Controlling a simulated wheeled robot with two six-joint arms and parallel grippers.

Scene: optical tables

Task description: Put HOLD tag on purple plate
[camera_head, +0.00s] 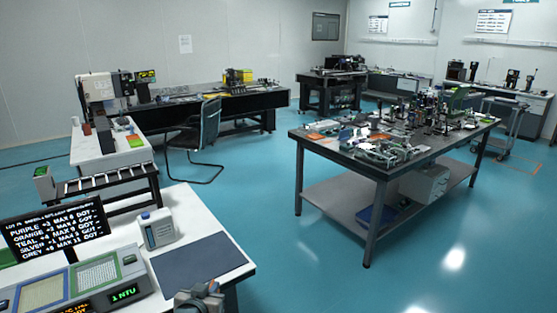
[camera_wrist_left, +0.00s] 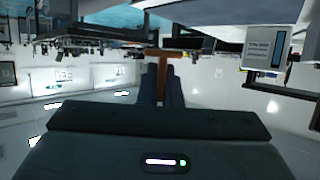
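My left gripper (camera_head: 200,296) is at the bottom edge of the head view, in front of the near white table. In the left wrist view its two dark fingers (camera_wrist_left: 161,84) are closed around the stem of a brown T-shaped piece (camera_wrist_left: 160,54). Its crossbar sticks out beyond the fingertips. No lettering shows on it, so I cannot tell whether it is the HOLD tag. I cannot make out a purple plate in either view. My right gripper is not in view.
The near table (camera_head: 186,203) holds a dark mat (camera_head: 198,262), a white bottle (camera_head: 158,228), a text screen (camera_head: 58,230) with a line beginning PURPLE, and a device with trays (camera_head: 97,272). A crowded optical table (camera_head: 376,166) stands right. Blue floor between is clear.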

